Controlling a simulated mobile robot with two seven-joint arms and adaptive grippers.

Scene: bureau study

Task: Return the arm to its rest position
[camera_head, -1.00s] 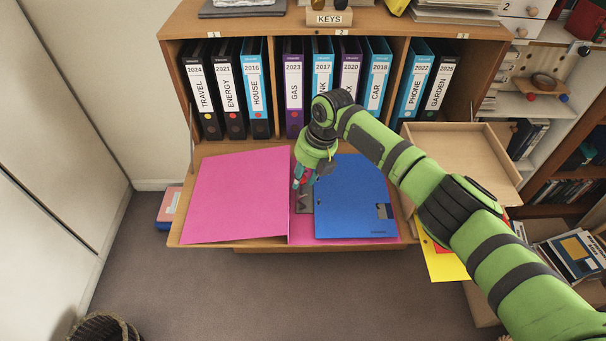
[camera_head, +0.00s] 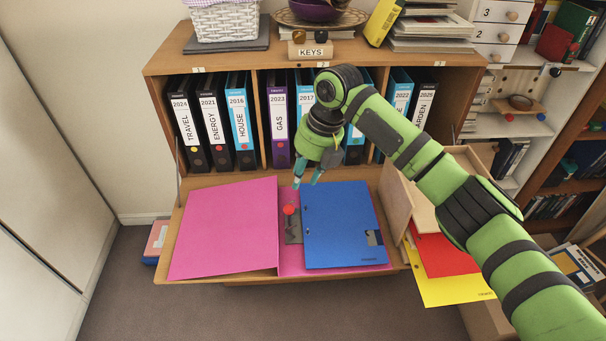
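My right arm (camera_head: 480,220) reaches in from the lower right. Its gripper (camera_head: 308,184) points down above the desk flap (camera_head: 180,232), near the top of an open pink folder (camera_head: 228,230). The two fingertips are apart with nothing between them. A blue folder (camera_head: 345,225) lies on the right half of the pink folder. A grey metal clip plate (camera_head: 293,230) with a red knob (camera_head: 288,210) lies just left of the blue folder, below the gripper. My arm hides several binders in the middle of the shelf. My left gripper is not in view.
Upright binders (camera_head: 240,122) fill the shelf behind the flap. The floor (camera_head: 300,318) in front is clear.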

